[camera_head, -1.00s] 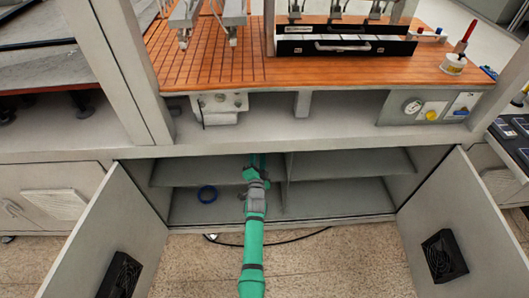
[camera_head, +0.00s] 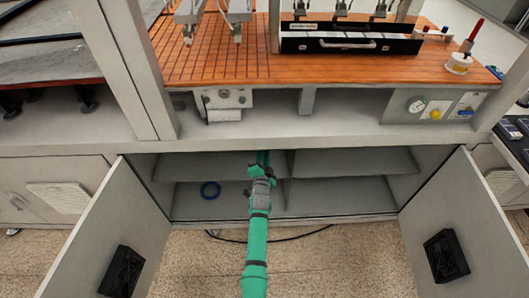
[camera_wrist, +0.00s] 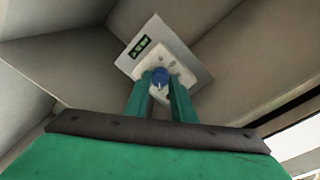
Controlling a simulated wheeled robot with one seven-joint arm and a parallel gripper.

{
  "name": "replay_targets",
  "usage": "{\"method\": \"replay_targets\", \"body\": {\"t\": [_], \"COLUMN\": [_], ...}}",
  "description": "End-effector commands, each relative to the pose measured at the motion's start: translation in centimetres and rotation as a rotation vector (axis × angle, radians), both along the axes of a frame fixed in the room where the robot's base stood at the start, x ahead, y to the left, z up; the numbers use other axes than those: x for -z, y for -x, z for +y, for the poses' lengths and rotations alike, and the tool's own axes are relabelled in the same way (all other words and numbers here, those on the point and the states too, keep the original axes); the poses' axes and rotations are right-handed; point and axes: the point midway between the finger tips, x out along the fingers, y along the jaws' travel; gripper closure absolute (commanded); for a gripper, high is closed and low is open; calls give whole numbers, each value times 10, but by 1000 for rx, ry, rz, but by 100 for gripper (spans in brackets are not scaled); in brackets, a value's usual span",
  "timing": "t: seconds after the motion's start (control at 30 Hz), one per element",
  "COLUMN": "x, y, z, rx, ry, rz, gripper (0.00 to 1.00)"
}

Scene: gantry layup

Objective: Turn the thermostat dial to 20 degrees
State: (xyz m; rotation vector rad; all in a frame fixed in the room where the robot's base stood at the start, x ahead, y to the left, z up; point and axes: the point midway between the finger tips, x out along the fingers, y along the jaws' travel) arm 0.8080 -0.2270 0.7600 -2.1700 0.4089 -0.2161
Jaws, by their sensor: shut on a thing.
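The thermostat is a pale square plate (camera_wrist: 190,65) with a small dark display showing green marks (camera_wrist: 139,47). It is fixed inside the cabinet and shows in the wrist view. Its blue dial (camera_wrist: 160,77) has a light pointer mark and sits between the green fingers of my gripper (camera_wrist: 160,88). The fingers are shut on the dial from both sides. The display's digits are too small to read. In the head view my gripper (camera_head: 263,158) reaches into the open cabinet under the bench, and the thermostat is hidden there.
The cabinet doors stand open at left (camera_head: 133,230) and right (camera_head: 450,225), each with a black vent. A shelf (camera_head: 350,162) and a divider lie to the right of my arm. The wooden bench top (camera_head: 220,60) is above.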

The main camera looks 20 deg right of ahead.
Motion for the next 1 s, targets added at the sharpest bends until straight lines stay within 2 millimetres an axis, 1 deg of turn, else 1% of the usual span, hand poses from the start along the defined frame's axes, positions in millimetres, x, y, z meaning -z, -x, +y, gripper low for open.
{"method": "replay_targets", "body": {"t": [0.03, 0.27, 1.0], "x": [3, 4, 7], "y": [1, 1, 1], "z": [0, 0, -2], "rx": [1, -1, -1], "ry": [13, 153, 823], "rz": [10, 51, 246], "gripper": [100, 100, 100]}}
